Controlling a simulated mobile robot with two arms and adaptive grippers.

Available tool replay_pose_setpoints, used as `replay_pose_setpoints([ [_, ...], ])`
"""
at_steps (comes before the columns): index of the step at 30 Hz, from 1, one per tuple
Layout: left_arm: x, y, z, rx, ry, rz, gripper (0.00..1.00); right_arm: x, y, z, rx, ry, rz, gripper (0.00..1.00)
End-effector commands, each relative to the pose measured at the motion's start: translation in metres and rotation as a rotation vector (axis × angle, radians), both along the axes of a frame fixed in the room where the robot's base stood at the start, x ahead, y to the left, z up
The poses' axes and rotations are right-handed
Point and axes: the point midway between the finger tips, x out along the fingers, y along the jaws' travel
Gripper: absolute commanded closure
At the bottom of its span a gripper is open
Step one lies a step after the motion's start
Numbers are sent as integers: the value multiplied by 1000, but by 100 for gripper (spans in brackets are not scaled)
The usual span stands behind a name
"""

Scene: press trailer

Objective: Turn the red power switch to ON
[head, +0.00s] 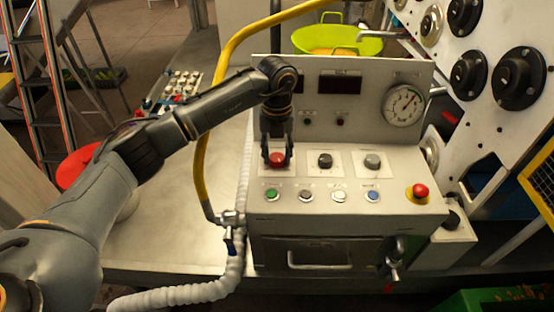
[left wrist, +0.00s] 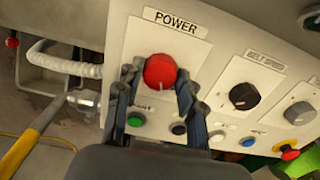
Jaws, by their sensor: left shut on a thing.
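The red power switch (head: 277,160) is a round knob at the left of the upper row on the white control box (head: 400,205). In the left wrist view the red knob (left wrist: 160,71) sits below the POWER label (left wrist: 176,20), with a small pale mark at its lower edge. My left gripper (head: 277,154) comes down from above with its fingers on either side of the knob, shut on it. The left gripper's fingers (left wrist: 157,85) also show in the left wrist view. ON or OFF lettering is not readable. My right gripper is not in view.
Two dark and grey knobs (head: 325,160) stand right of the red one, with several coloured buttons (head: 339,196) below. A red emergency button (head: 420,191) is at the box's right. A yellow pipe (head: 201,160) and white hose (head: 236,262) run along its left side.

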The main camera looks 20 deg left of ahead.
Motion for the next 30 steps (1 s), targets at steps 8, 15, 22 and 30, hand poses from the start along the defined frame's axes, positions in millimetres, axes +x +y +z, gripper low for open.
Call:
replay_pose_setpoints([
  [8, 0, 0, -5, 1, -2, -265, 93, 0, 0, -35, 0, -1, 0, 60],
  [15, 1, 0, -4, 0, -2, -491, 93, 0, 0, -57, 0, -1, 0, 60],
  [22, 1, 1, -3, 2, -3, -709, 93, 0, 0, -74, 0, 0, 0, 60],
  [30, 0, 0, -2, 0, -2, -944, 93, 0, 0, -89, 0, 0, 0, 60],
])
